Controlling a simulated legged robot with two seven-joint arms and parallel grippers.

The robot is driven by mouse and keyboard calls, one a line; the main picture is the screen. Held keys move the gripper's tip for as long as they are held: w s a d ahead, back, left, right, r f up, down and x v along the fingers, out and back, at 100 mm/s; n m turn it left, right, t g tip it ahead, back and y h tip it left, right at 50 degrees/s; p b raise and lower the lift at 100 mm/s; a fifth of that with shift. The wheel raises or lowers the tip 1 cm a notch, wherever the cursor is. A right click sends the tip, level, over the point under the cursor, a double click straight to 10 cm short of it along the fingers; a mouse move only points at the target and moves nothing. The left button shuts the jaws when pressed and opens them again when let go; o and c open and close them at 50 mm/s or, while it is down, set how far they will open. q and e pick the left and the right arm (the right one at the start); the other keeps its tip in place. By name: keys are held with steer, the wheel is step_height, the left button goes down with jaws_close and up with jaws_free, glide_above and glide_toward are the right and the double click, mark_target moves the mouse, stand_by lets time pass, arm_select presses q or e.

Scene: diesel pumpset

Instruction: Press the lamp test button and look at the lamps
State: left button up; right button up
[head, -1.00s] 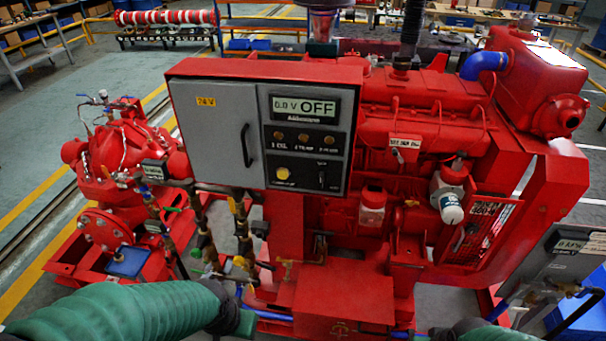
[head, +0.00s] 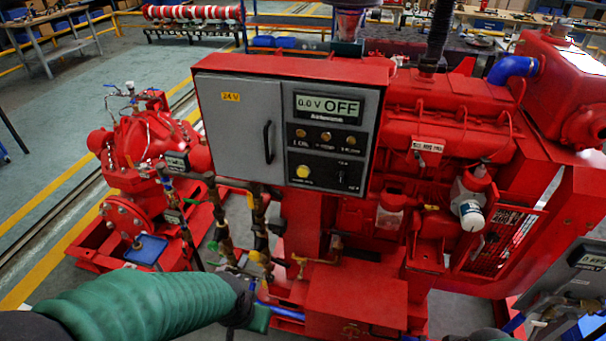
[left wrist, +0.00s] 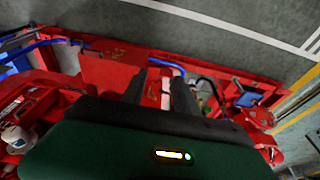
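The red control panel (head: 291,67) faces me in the head view. Its yellow round button (head: 302,172), with a small unreadable label, sits low on the grey face. Above it is a row of three lamps: a left lamp (head: 300,133), a middle lamp (head: 326,136) and a right lamp (head: 350,140); all look dull amber-brown. The display (head: 328,106) reads 0.0 V OFF. My left gripper (head: 258,318) is low in front of the engine, well below the panel, partly cropped from clear sight. The left wrist view shows its dark fingers (left wrist: 162,92) apart with nothing between. My right gripper is out of view.
A dark switch (head: 341,177) sits right of the button, and a door handle (head: 268,142) left of it. Valves and pipes (head: 224,235) stand below the panel. A red pump (head: 150,140) is at left, and a grey box (head: 575,270) at lower right.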

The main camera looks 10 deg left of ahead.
arm_select(q)
jaws_close()
stand_by(1.5)
